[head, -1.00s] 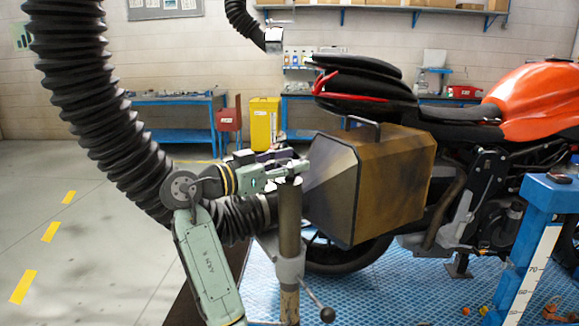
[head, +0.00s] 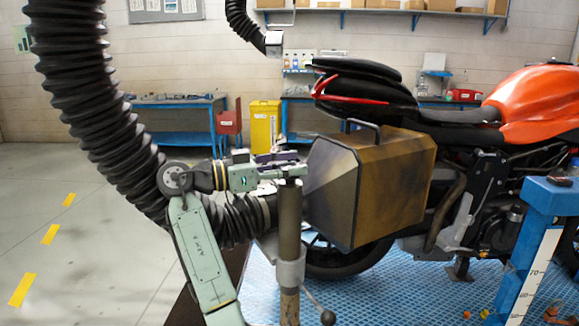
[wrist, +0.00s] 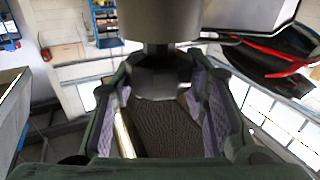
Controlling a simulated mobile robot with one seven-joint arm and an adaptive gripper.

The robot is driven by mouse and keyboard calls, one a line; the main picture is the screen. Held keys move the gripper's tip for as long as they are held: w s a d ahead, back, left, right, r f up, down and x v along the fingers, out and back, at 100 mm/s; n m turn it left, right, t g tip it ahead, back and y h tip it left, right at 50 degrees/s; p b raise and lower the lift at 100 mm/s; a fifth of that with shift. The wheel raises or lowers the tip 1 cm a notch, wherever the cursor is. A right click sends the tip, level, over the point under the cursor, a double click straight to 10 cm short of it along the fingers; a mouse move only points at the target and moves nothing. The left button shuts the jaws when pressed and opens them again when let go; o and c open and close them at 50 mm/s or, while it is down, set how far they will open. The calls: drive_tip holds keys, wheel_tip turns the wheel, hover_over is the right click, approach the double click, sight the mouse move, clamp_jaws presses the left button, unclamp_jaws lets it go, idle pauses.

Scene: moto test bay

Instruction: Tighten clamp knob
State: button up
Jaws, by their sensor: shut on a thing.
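My gripper (head: 284,172) reaches in from the left at the top of an upright brown post (head: 290,225). In the wrist view its two purple-padded fingers (wrist: 163,95) stand on either side of a dark clamp knob (wrist: 158,72), and they are shut on it. A grey cylinder (wrist: 160,20) sits just beyond the knob. In the head view the fingers and the post's top largely hide the knob.
A brown faceted hood (head: 380,190) stands just right of the post, beside the orange motorcycle (head: 540,100). A black corrugated hose (head: 85,100) hangs close behind my arm. A ball-ended lever (head: 327,317) sticks out low on the post. Open floor lies left.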

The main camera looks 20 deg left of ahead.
drive_tip(key=o, duration=1.2)
drive_tip(key=shift+d, duration=0.1)
drive_tip(key=v, duration=1.2)
drive_tip(key=shift+w+f, duration=0.1)
